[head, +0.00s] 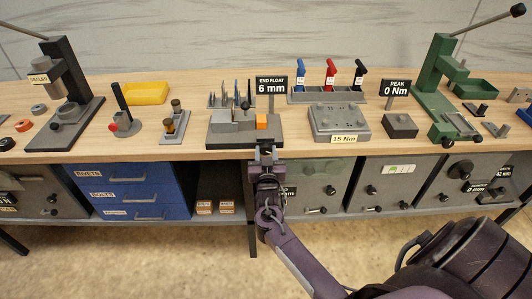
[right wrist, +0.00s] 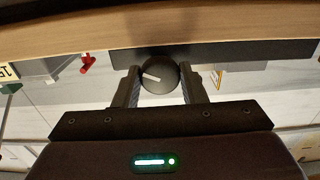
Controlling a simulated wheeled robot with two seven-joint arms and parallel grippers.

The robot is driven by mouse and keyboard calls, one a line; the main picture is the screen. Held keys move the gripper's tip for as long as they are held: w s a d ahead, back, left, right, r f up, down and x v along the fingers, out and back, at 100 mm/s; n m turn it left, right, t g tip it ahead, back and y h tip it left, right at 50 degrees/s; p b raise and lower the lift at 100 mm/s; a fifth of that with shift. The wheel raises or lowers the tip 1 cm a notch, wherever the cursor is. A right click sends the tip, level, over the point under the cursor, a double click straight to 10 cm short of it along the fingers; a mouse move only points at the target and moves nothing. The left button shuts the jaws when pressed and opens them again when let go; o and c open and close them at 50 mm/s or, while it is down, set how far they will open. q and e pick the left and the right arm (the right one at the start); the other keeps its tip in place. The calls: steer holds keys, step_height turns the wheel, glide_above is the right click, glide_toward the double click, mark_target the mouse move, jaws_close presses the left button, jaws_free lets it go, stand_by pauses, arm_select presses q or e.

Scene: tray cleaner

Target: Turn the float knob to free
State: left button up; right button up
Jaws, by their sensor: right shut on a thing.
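The float knob (right wrist: 168,82) is a dark round knob with a white pointer line, seen in the right wrist view. Its line points left and slightly up there. My right gripper (head: 266,153) is at the front edge of the grey end-float fixture (head: 225,141). Its fingers stand on both sides of the knob, shut on it, in the right wrist view (right wrist: 161,76). In the head view the gripper hides the knob. The fixture carries an orange block (head: 261,121) and a sign (head: 271,86) reading "END FLOAT 6 mm". My left gripper is out of view.
A grey block labelled 15 Nm (head: 338,121) stands right of the fixture. Small posts on a base (head: 175,122) stand left of it. Green (head: 436,85) and dark (head: 66,100) presses stand toward the sides. Blue drawers (head: 126,188) and grey cabinets are under the bench.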

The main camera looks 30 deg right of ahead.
steer(key=n+p, duration=0.1)
steer(key=n, duration=0.4)
steer(key=shift+r+n+p, duration=0.1)
steer(key=shift+n+p, duration=0.2)
steer(key=shift+p, duration=0.1)
steer(key=n+p, duration=0.2)
steer(key=n, duration=0.4)
steer(key=n+p, duration=0.2)
steer(key=n, duration=0.3)
steer(key=shift+n, duration=0.4)
steer(key=n+p, duration=0.1)
steer(key=n, duration=0.4)
steer(key=shift+n, duration=0.3)
steer(key=shift+n+p, duration=0.3)
steer(key=o, duration=1)
steer(key=shift+v, duration=3.95)
